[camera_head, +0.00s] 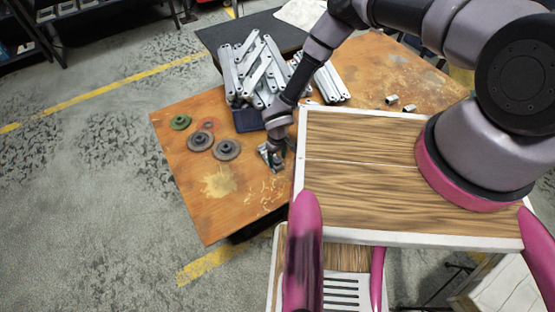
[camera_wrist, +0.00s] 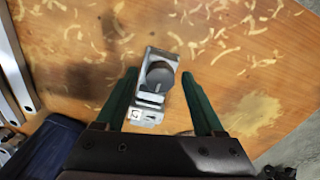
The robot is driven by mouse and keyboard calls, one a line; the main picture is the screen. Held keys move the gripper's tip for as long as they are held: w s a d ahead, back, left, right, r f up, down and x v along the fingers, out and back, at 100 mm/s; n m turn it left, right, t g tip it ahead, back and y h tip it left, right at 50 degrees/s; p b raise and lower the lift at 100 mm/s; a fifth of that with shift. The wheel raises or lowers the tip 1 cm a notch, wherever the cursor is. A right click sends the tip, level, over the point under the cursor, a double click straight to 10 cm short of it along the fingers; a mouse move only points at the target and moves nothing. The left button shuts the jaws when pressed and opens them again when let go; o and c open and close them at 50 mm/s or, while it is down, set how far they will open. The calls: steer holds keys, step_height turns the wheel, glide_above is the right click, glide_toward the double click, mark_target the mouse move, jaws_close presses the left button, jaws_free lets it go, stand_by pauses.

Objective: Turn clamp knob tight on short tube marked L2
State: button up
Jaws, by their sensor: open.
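A small galvanized clamp (camera_wrist: 150,103) lies on the wooden table, with a round dark grey knob (camera_wrist: 160,76) on top that bears a light line. My gripper (camera_wrist: 159,74) is open, its two green fingers on either side of the clamp and knob. I cannot tell whether the fingers touch it. In the head view my gripper (camera_head: 270,156) is low over the left part of the table, and the clamp is mostly hidden beneath it. No L2 mark is legible, and I cannot make out the short tube itself.
A pile of galvanized bars (camera_head: 262,68) and a dark blue bin (camera_head: 247,120) lie behind my gripper. Grey discs (camera_head: 227,149) and a green disc (camera_head: 180,122) lie to the left. Two small metal pieces (camera_head: 392,100) lie at the right. The table's front left is clear apart from shavings.

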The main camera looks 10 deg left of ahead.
steer(key=n, duration=0.4)
steer(key=shift+n, duration=0.3)
steer(key=n, duration=1.2)
jaws_close()
